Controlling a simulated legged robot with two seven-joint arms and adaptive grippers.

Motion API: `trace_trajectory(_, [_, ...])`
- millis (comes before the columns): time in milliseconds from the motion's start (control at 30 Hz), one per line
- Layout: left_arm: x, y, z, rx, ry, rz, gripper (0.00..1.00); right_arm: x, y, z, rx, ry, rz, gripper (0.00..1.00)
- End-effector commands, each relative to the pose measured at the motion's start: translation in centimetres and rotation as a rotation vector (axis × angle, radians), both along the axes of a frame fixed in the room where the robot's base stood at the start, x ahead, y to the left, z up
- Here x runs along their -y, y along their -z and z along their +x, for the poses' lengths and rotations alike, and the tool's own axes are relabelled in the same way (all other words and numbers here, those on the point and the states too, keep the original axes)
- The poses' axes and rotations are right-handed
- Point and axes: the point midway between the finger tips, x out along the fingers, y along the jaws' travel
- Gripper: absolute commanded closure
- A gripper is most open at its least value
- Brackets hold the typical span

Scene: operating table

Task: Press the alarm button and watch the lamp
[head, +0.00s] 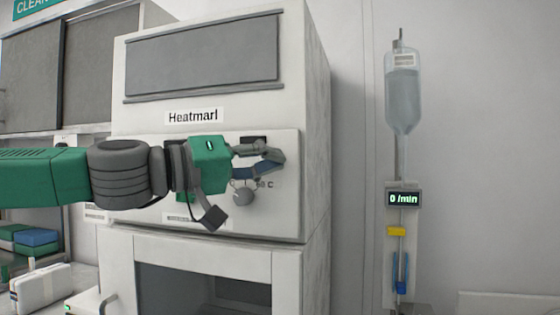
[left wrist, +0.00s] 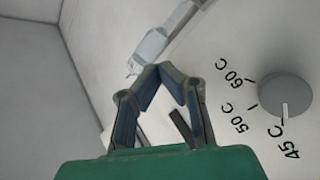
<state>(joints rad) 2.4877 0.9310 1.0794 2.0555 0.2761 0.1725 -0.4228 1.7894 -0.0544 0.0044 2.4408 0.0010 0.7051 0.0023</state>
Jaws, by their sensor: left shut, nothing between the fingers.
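My left gripper (head: 280,158) is shut and empty in front of the control panel (head: 285,205) of the white cabinet labelled "Heatmarl". It also shows in the left wrist view (left wrist: 160,68), fingertips together. I cannot make out an alarm button or a lamp for certain. A green patch (head: 185,197) and a label show partly behind my arm. My right gripper is not in view.
A drip bag (head: 403,98) hangs on the right wall above a display (head: 403,199) reading "0 /min", a yellow part (head: 396,231) and a blue clamp (head: 401,275). A glass-fronted door (head: 205,290) is below the panel. A white pack (head: 40,287) lies at lower left.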

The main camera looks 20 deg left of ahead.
Motion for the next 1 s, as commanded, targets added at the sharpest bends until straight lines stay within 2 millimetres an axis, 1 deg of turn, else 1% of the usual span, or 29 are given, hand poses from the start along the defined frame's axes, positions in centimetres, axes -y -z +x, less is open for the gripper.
trace_trajectory(333, [-0.2,-0.1,0.7,0.0,0.001,0.001,1.0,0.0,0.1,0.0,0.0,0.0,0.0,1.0])
trace_trajectory(567, [-0.1,-0.2,0.7,0.0,0.001,0.003,1.0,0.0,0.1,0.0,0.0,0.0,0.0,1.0])
trace_trajectory(1000, [-0.4,-0.1,1.1,0.0,-0.001,-0.001,1.0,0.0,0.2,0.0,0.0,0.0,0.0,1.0])
